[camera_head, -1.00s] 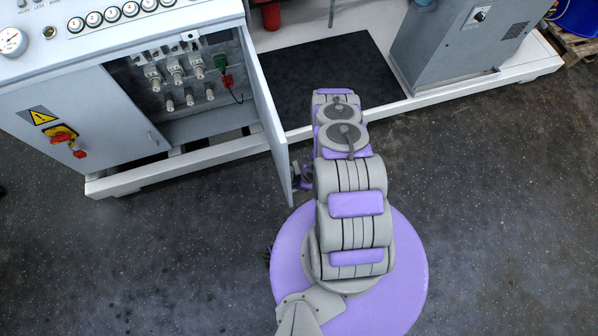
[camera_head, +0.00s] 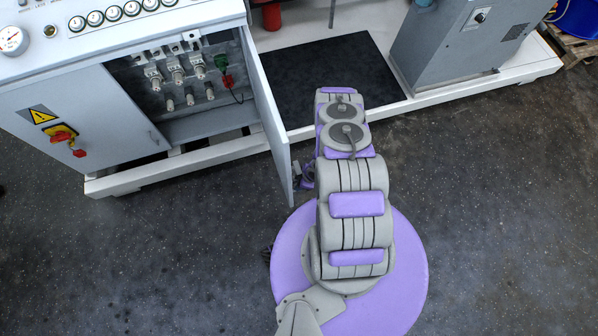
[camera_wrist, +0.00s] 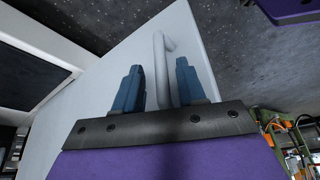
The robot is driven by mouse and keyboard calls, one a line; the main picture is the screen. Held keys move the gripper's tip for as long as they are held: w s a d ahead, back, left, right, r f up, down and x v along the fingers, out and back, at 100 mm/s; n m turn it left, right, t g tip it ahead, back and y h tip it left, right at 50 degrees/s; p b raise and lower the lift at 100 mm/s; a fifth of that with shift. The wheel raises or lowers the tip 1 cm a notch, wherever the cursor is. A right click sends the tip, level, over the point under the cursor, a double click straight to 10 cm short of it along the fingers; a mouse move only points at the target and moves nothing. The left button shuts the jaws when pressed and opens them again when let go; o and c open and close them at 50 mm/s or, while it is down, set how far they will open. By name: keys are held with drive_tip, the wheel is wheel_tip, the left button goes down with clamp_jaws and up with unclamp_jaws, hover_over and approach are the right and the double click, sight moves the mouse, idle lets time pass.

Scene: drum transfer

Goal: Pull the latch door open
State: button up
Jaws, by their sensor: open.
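The latch door (camera_head: 266,125) is a grey cabinet door that stands swung well out from the cabinet in the head view. Its inside, with several valve-like fittings (camera_head: 178,70), is exposed. In the wrist view the door panel (camera_wrist: 110,68) fills the middle, with a pale bar handle (camera_wrist: 160,62) on it. My gripper (camera_wrist: 158,82) is open, its two blue fingers on either side of the handle in the picture. I cannot tell whether a finger touches the handle. In the head view my arm hides most of the gripper, beside the door's free edge.
A closed cabinet door with a red and yellow switch (camera_head: 62,136) is at the left. A dark mat (camera_head: 325,75) lies behind the open door. A grey machine cabinet (camera_head: 445,45) stands at the back right. The floor at right is clear.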

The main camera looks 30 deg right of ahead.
drive_tip(key=p+v, duration=0.4)
drive_tip(key=v, duration=1.2)
drive_tip(key=shift+d+r, duration=0.2)
drive_tip(key=shift+r, duration=0.1)
drive_tip(key=shift+s, duration=0.1)
